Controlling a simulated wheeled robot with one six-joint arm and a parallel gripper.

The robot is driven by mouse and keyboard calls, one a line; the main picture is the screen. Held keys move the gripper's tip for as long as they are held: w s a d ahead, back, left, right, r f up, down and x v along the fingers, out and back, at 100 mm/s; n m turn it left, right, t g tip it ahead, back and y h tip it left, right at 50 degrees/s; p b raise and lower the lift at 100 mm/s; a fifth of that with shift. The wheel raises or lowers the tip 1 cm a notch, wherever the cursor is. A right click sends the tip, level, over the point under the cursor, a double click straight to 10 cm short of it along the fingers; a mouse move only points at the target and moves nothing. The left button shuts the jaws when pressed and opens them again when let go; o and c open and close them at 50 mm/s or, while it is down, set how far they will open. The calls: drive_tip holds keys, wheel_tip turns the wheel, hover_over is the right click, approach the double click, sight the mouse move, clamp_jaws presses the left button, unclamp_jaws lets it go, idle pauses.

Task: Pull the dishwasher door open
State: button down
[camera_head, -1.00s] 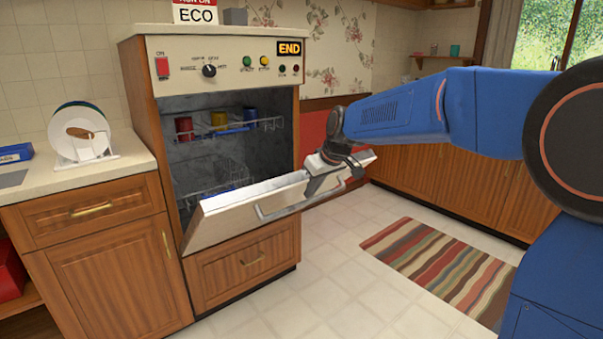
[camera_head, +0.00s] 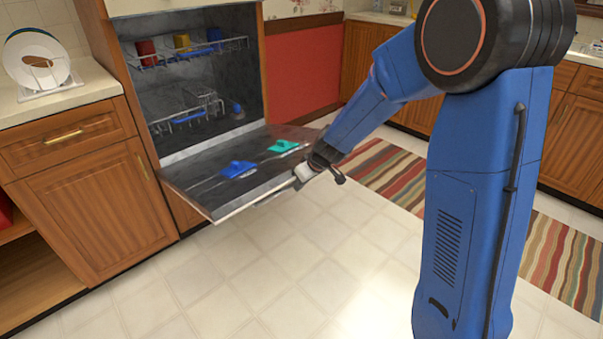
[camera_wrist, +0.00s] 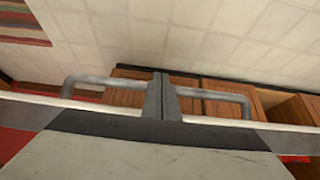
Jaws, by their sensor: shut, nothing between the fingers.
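The dishwasher door (camera_head: 215,195) is folded far down, close to level, with its inner face up. A blue item (camera_head: 238,169) and a teal item (camera_head: 284,146) lie on that inner face. The dishwasher's dark interior (camera_head: 190,100) is open to view. My gripper (camera_head: 302,175) is at the door's outer edge, towards its right end. In the wrist view the grey bar handle (camera_wrist: 226,95) runs along the door edge, and my gripper's fingers (camera_wrist: 161,97) are closed together at the middle of the handle. Whether the fingers touch the bar is hard to tell.
The upper rack (camera_head: 190,52) holds red, yellow and blue cups; a lower rack (camera_head: 190,112) is below it. A wooden cabinet (camera_head: 95,210) stands left. A striped rug (camera_head: 395,180) lies at right. The tiled floor (camera_head: 230,280) in front is clear.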

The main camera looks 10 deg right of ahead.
drive_tip(key=shift+w+a+f, duration=0.1)
drive_tip(key=shift+a+f, duration=0.05)
drive_tip(key=shift+f, duration=1.55)
